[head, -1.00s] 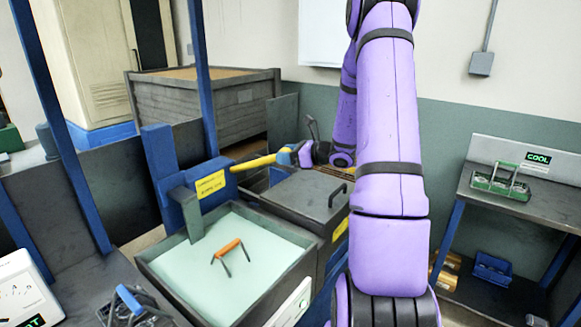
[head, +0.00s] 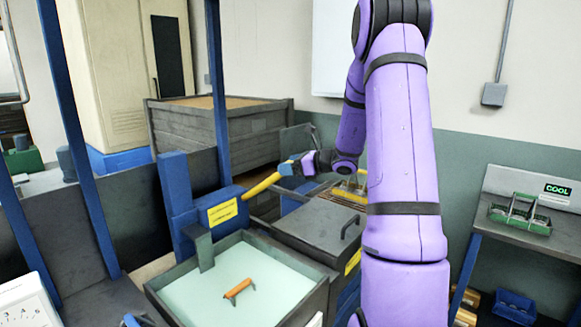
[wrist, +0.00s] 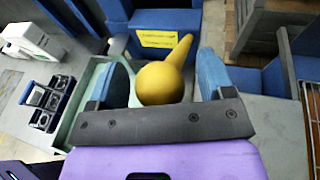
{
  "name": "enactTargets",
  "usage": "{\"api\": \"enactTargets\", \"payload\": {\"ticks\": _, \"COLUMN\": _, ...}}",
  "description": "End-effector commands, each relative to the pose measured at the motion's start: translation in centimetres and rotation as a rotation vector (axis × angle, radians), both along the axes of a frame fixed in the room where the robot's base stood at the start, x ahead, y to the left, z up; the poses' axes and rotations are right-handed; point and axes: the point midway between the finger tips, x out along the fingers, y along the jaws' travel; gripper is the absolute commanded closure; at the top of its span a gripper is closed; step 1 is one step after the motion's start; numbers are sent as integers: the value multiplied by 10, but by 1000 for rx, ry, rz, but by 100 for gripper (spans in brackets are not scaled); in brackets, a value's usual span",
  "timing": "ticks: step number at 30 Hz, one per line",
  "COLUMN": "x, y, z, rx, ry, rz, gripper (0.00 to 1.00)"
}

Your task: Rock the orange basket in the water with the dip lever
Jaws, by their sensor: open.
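The orange handle of the basket (head: 238,289) shows above the pale water of the open tank (head: 185,320); its body is under the water and cannot be made out. The yellow dip lever (head: 262,185) slopes up and right from the blue post beside the tank. My gripper (head: 300,165) is at its free end. In the wrist view the lever's round yellow knob (wrist: 160,84) lies between the two blue fingers of my gripper (wrist: 163,80). The fingers stand apart, with a visible gap on both sides of the knob. The basket is hidden in the wrist view.
A dark lidded tank (head: 318,225) with a handle adjoins the water tank. Behind it, something yellow (head: 350,190) sits on a slatted surface. A green basket (head: 520,214) stands on the bench at right, by a COOL sign. A grey crate (head: 222,130) stands behind.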

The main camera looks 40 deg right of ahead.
Motion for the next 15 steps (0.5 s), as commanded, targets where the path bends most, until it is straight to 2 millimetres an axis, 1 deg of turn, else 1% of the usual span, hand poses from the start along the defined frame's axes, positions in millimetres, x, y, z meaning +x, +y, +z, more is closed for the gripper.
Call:
{"api": "enactTargets", "payload": {"ticks": 4, "x": -3, "y": -1, "z": 0, "rx": 0, "ry": 1, "rz": -1, "gripper": 25}}
{"api": "enactTargets", "payload": {"ticks": 7, "x": -11, "y": -5, "z": 2, "rx": 0, "ry": 2, "rz": -2, "gripper": 25}}
{"api": "enactTargets", "payload": {"ticks": 11, "x": -31, "y": -14, "z": 8, "rx": 0, "ry": 1, "rz": -3, "gripper": 25}}
{"api": "enactTargets", "payload": {"ticks": 15, "x": -55, "y": -24, "z": 14, "rx": -1, "ry": 2, "rz": -3, "gripper": 25}}
